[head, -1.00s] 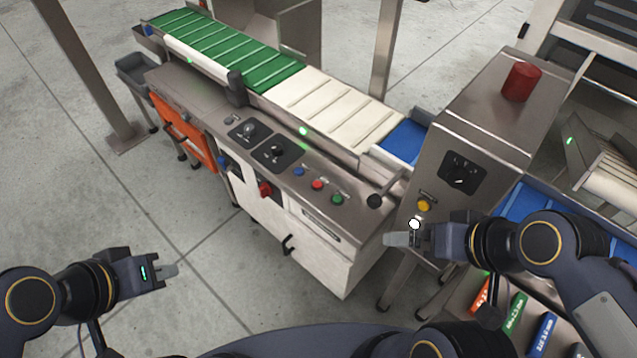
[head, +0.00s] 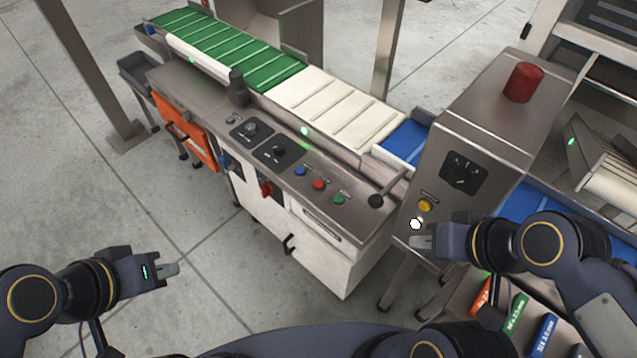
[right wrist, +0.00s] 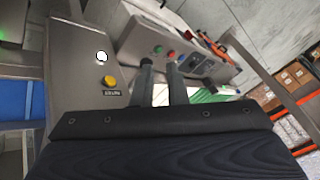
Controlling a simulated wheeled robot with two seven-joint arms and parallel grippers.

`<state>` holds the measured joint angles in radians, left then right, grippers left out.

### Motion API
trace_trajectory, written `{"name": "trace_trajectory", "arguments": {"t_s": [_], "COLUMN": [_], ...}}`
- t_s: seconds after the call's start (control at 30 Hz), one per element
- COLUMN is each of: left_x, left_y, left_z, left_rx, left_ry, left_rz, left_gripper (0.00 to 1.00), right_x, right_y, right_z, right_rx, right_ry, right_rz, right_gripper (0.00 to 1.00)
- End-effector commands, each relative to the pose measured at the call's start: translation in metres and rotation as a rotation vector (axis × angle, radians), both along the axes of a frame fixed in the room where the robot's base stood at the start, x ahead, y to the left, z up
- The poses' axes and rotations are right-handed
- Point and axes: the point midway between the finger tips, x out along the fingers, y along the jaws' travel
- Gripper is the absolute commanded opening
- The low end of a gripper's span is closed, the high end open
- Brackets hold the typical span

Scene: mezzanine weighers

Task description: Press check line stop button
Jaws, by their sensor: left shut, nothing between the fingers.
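A control panel (head: 290,168) on the white cabinet carries a row of small buttons: a blue button (head: 300,171), a red button (head: 319,184) and a green button (head: 339,199). Their labels are too small to read. The red button also shows in the right wrist view (right wrist: 172,55), beyond the fingers. My right gripper (head: 421,242) is in front of the steel box at the right, apart from the panel buttons. Its two fingers (right wrist: 160,88) stand apart with nothing between them. My left gripper (head: 168,269) is shut and empty over the floor at the left.
The steel box (head: 480,130) has a yellow button (head: 425,206), a lit white button (head: 415,224), a black rotary knob (head: 463,174) and a red beacon (head: 523,82). A black round knob (head: 376,201) stands at the panel's right end. Belts (head: 330,105) run behind the panel.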

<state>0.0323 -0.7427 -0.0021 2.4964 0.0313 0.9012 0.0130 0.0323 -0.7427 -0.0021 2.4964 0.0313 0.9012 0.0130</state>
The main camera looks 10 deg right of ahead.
Motion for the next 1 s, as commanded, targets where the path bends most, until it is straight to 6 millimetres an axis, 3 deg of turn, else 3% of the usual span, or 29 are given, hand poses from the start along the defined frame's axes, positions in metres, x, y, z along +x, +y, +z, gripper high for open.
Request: {"name": "trace_trajectory", "arguments": {"t_s": [0.1, 1.0], "left_x": [0.0, 0.0], "left_y": [0.0, 0.0], "left_z": [0.0, 0.0], "left_rx": [0.0, 0.0], "left_ry": [0.0, 0.0], "left_rz": [0.0, 0.0], "left_gripper": [0.0, 0.0], "right_x": [0.0, 0.0], "right_y": [0.0, 0.0], "right_z": [0.0, 0.0], "right_rx": [0.0, 0.0], "right_ry": [0.0, 0.0], "right_rz": [0.0, 0.0], "right_gripper": [0.0, 0.0]}}
